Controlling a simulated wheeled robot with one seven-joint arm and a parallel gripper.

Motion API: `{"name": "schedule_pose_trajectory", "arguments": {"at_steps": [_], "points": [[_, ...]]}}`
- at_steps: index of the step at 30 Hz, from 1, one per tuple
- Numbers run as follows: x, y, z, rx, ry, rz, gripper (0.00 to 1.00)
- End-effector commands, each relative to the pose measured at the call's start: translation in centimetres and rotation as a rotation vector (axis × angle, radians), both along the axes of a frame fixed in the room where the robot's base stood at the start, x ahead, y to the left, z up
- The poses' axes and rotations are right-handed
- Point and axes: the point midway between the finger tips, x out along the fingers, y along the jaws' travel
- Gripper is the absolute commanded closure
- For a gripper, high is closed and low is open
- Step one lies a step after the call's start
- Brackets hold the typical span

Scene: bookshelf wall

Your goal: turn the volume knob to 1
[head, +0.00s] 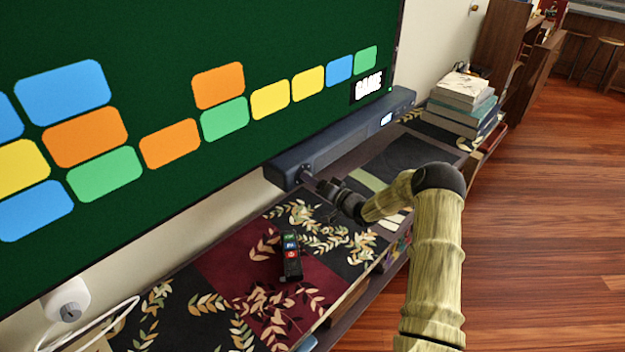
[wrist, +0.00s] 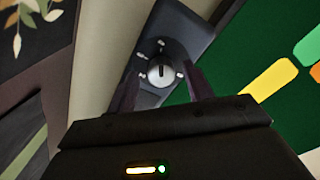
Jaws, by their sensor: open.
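The volume knob (wrist: 161,71) is a round silver dial on the end of the dark soundbar (wrist: 185,28), with small white marks around it. A dark line runs across its face, and I cannot read its setting. My gripper (wrist: 160,78) is open, with one finger on each side of the knob. I cannot tell whether the fingers touch it. In the head view my gripper (head: 315,183) is at the near left end of the soundbar (head: 340,135), and the knob is mostly hidden there. The soundbar has a small lit display (head: 386,119).
A large green screen (head: 150,60) with coloured blocks is just above the soundbar. A black remote (head: 291,257) lies on the leaf-patterned cabinet top (head: 225,260). Stacked books (head: 463,102) stand at its far end. A white round device (head: 66,300) is at lower left. Wooden floor lies right.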

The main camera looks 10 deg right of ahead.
Motion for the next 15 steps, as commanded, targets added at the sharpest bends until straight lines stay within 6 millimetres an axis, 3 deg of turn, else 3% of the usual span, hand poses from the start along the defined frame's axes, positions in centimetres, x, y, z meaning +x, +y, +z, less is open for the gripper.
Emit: {"name": "schedule_pose_trajectory", "arguments": {"at_steps": [11,15], "points": [[0.61,0.44,0.01,0.0,-0.001,-0.001,0.49],[0.61,0.42,0.02,0.0,-0.001,-0.001,0.76]]}}
